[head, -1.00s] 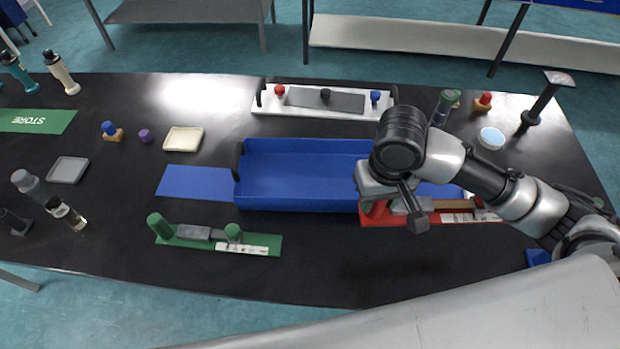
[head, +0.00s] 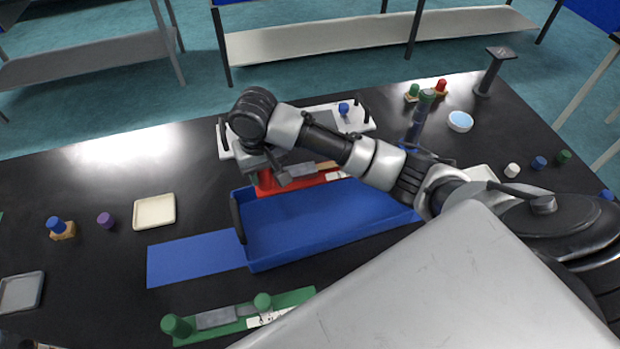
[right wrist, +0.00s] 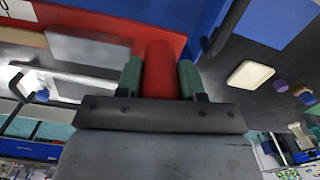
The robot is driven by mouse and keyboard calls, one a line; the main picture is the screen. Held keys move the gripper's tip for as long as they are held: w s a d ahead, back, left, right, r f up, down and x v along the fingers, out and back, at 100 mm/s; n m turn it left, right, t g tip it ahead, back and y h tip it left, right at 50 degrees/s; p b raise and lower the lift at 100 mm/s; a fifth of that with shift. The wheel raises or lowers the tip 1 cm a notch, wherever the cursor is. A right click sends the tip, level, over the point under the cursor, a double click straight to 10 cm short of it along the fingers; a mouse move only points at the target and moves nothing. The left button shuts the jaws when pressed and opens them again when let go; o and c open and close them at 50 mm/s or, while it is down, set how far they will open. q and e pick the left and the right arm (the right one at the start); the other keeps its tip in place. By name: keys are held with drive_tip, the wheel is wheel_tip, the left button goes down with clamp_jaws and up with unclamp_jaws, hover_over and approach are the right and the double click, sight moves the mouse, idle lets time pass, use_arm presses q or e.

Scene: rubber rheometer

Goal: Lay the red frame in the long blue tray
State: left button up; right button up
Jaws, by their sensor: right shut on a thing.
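The long blue tray (head: 325,232) lies on the black table, with a dark handle at its left end. My right gripper (head: 264,176) is above the tray's far left part. It is shut on the red frame (head: 291,184) by its left red post. In the right wrist view the red post (right wrist: 160,70) sits between the green finger pads. The frame runs right along the tray's far edge, apparently held up. How high it is cannot be told. It carries a grey block and a brown piece. My left gripper is not in view.
A green frame (head: 292,302) lies in front of the tray. A blue mat (head: 192,259) lies left of it. A white frame (head: 360,115) stands behind, partly hidden by my arm. A cream dish (head: 154,212) is at left.

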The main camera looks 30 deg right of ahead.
drive_tip(key=f, duration=0.1)
drive_tip(key=w+f, duration=0.1)
drive_tip(key=shift+w+a+f, duration=0.3)
drive_tip(key=shift+w+f, duration=0.05)
drive_tip(key=shift+f, duration=0.05)
wheel_tip(320, 180, down, 9)
drive_tip(key=shift+w+f+p, duration=0.1)
drive_tip(key=shift+f+p, duration=0.05)
drive_tip(key=shift+p, duration=0.3)
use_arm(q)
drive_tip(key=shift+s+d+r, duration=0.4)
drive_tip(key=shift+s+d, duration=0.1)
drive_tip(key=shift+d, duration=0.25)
use_arm(e)
drive_tip(key=shift+f, duration=0.15)
drive_tip(key=shift+a+f, duration=0.1)
drive_tip(key=shift+f, duration=0.05)
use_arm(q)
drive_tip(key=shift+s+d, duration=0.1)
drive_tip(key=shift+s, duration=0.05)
use_arm(e)
drive_tip(key=o, duration=1)
drive_tip(key=shift+o, duration=0.2)
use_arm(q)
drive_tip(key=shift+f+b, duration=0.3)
use_arm(e)
wheel_tip(320, 180, up, 12)
drive_tip(key=shift+r, duration=0.2)
